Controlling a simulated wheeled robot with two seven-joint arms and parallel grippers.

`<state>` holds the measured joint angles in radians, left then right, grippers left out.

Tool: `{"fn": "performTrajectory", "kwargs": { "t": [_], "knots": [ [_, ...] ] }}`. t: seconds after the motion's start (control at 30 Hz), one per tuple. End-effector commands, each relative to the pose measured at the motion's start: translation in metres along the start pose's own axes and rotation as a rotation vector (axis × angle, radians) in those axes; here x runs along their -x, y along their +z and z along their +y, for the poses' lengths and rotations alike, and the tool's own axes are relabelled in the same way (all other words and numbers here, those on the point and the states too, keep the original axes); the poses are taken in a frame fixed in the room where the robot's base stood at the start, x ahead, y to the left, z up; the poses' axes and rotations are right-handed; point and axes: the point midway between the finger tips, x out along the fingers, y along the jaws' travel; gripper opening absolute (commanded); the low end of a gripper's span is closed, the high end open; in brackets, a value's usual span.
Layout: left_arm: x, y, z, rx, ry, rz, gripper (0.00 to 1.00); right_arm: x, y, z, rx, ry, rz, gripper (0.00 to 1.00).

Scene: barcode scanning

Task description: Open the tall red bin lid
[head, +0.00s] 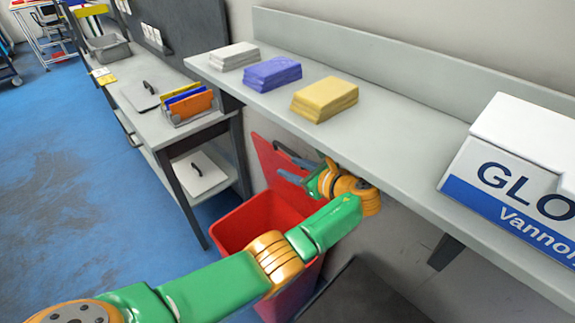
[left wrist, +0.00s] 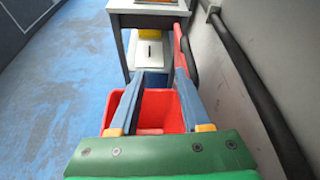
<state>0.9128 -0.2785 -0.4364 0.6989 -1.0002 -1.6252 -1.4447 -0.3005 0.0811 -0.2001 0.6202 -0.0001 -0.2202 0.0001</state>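The tall red bin (head: 238,226) stands below the grey shelf, its top open and its inside showing. Its red lid (head: 268,160) is raised, standing steeply against the wall side. My left gripper (head: 283,160) is beside the lid, under the shelf edge, partly overlapping it in the head view. In the left wrist view, the two fingers (left wrist: 160,80) are spread apart over the bin opening (left wrist: 158,108) with nothing between them. The lid (left wrist: 178,48) shows edge-on close to the right fingertip; I cannot tell whether they touch. My right gripper is not in view.
The grey shelf (head: 385,135) overhangs my left forearm, carrying white, blue and yellow stacks and a white GLO box (head: 520,165). A grey side table (head: 150,115) with folders stands left of the bin. The blue floor (head: 85,185) at left is clear.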

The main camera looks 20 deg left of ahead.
Motion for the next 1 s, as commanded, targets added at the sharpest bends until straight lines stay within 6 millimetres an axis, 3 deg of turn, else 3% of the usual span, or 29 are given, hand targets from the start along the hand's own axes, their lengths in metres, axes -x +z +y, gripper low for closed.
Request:
{"fn": "performTrajectory", "kwargs": {
  "t": [0.33, 0.6, 1.0],
  "knots": [
    [0.035, -0.001, -0.006, 0.000, -0.003, 0.000, 0.47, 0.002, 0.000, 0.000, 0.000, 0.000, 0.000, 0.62],
    [0.057, -0.003, -0.010, 0.002, -0.002, -0.002, 0.47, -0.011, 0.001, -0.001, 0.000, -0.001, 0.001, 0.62],
    [0.061, 0.001, -0.011, 0.000, 0.000, -0.002, 0.47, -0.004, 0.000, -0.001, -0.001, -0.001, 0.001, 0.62]
  ]
}}
